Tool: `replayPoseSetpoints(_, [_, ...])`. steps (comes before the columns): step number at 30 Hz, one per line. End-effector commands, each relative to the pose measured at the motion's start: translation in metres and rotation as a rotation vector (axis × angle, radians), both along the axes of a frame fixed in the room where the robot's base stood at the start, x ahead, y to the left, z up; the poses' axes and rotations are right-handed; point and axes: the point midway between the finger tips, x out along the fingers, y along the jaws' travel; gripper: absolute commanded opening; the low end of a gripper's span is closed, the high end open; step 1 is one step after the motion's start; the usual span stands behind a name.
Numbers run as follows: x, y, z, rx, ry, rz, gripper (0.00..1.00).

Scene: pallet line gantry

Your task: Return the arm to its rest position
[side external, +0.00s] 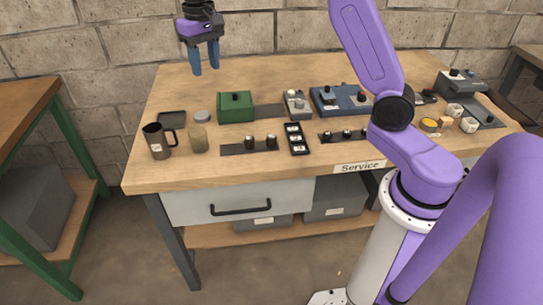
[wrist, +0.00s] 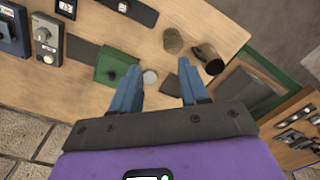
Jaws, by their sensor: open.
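My gripper (side external: 204,58) is high above the back left part of the wooden bench (side external: 170,92) in the side external view. Its two blue fingers point down, apart, with nothing between them. In the wrist view my gripper (wrist: 158,84) is also open and empty, and the bench top (wrist: 225,22) lies below it. My purple arm stands at the right of the side external view.
Below are a green box (side external: 235,107), a dark mug (side external: 157,142), a tan cup (side external: 198,139), a grey disc (side external: 202,116) and a dark tray (side external: 171,119). Blue and grey devices (side external: 341,99) stand further right. A brick wall (side external: 120,45) is close behind.

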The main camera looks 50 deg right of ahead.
Motion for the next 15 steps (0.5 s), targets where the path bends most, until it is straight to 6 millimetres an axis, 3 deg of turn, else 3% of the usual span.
replayPoseSetpoints(6, [-0.083, 0.045, 0.001, 0.000, -0.004, 0.282, 0.45])
replayPoseSetpoints(10, [-0.136, 0.058, -0.004, 0.001, -0.007, 0.446, 0.45])
replayPoseSetpoints(15, [-0.208, 0.062, -0.014, 0.001, -0.011, 0.661, 0.45])
